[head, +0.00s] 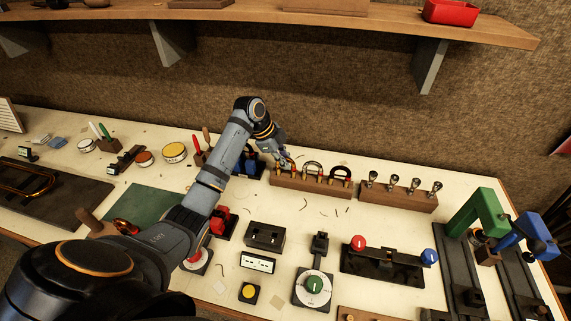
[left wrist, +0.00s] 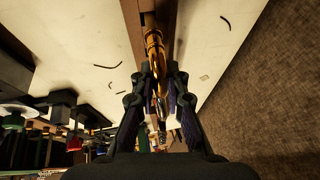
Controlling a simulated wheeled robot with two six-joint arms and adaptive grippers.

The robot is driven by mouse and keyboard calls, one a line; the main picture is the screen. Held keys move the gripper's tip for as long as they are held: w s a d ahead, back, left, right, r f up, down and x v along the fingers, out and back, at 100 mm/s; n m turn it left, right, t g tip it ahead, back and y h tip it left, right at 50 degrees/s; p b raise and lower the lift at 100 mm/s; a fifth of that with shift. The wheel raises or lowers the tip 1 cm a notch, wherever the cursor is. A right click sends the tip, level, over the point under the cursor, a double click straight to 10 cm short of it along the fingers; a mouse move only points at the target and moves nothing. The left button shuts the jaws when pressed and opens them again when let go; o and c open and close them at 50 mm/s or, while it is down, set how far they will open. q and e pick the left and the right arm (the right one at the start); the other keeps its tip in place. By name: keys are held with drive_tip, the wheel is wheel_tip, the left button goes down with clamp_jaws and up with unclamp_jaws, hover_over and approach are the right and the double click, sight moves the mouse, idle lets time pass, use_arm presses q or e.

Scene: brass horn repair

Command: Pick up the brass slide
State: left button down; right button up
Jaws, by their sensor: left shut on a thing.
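A curved brass slide (left wrist: 153,50) lies between the fingers of my left gripper (left wrist: 158,100) in the left wrist view. The fingers are shut on it. In the head view, my left gripper (head: 285,161) is at the left end of a long wooden rack (head: 310,187), with a bit of the brass slide (head: 292,165) showing beside the fingertips. The slide's far end meets the wooden rack (left wrist: 163,18) in the left wrist view; I cannot tell whether it is still seated. My right gripper is not in view.
Two more curved pieces (head: 312,170) stand in the same rack to the right. A second wooden block (head: 398,197) holds several metal mouthpieces. A blue-topped item (head: 250,165) is close left of the gripper. The bench in front of the rack has free room.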

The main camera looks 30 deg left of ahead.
use_arm(q)
drive_tip(key=shift+r, duration=0.15)
drive_tip(key=shift+w+r+b, duration=0.1)
drive_tip(key=shift+r+b, duration=0.2)
drive_tip(key=r, duration=0.2)
drive_tip(key=b, duration=0.1)
drive_tip(key=shift+s+r, duration=0.25)
drive_tip(key=shift+r, duration=0.15)
drive_tip(key=s+d+r+b, duration=0.1)
drive_tip(key=s+r+b, duration=0.3)
drive_tip(key=s+r, duration=0.5)
drive_tip(key=s, duration=0.4)
drive_tip(key=shift+s+d+r, duration=0.2)
drive_tip(key=shift+s+d, duration=0.1)
drive_tip(key=shift+r, duration=0.1)
wheel_tip(320, 180, up, 5)
drive_tip(key=p, duration=0.5)
drive_tip(key=shift+p, duration=0.35)
